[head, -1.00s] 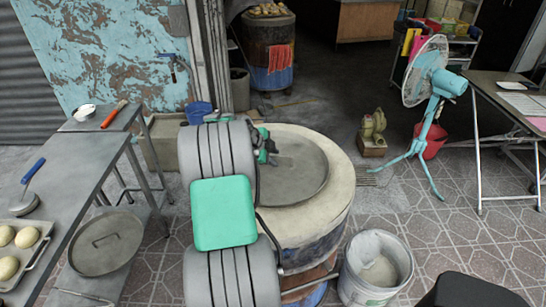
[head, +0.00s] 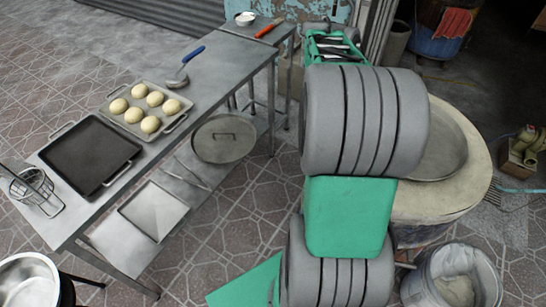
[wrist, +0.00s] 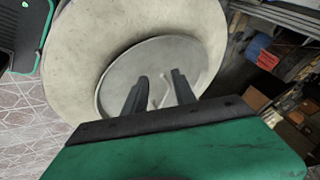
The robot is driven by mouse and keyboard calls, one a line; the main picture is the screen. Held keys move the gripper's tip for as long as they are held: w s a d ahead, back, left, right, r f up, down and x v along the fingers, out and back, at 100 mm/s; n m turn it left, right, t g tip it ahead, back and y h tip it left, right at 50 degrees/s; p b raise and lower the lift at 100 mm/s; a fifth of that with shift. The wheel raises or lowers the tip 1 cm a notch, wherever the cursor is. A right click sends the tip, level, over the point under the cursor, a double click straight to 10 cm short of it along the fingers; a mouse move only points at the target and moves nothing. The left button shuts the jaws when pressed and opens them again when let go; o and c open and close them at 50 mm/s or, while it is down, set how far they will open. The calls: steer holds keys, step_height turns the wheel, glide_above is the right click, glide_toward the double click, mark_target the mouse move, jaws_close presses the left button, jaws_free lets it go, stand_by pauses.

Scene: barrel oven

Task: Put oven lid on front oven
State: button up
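The front oven (head: 478,160) is a round barrel with a broad pale top, partly hidden behind my arm in the head view. Its top (wrist: 75,50) also shows in the wrist view. A round grey metal oven lid (wrist: 120,75) lies flat in the middle of that top, with a thin handle. The lid (head: 446,150) shows only in part in the head view. My gripper (wrist: 160,90) is open and empty above the lid, its two dark fingers apart with the handle seen between and beyond them. The fingertips look clear of the handle.
A second round lid (head: 222,140) with a handle rests on the lower shelf of the metal table (head: 225,75). A dough tray (head: 110,105), a dark tray (head: 88,155) and a ladle (head: 180,80) are on top. A bucket (head: 425,290) stands in front of the oven.

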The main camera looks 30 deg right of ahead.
steer(key=w+a+n+t+y, duration=0.1)
steer(key=w+a+n, duration=0.1)
steer(key=a+n, duration=0.5)
steer(key=w+a+n+t+y, duration=0.1)
steer(key=w+a+n, duration=0.15)
steer(key=a, duration=0.85)
steer(key=s+a+f+n+y, duration=0.2)
steer(key=s+a+n, duration=0.2)
steer(key=a+n, duration=0.4)
steer(key=s+a+f+n+y, duration=0.2)
steer(key=s+a+n, duration=0.2)
steer(key=a+n, duration=0.4)
steer(key=a, duration=0.6)
steer(key=shift+t, duration=0.3)
steer(key=shift+f+n, duration=0.1)
steer(key=shift+n, duration=0.15)
step_height(320, 180, up, 2)
steer(key=shift+r+p, duration=0.2)
steer(key=shift+p, duration=0.8)
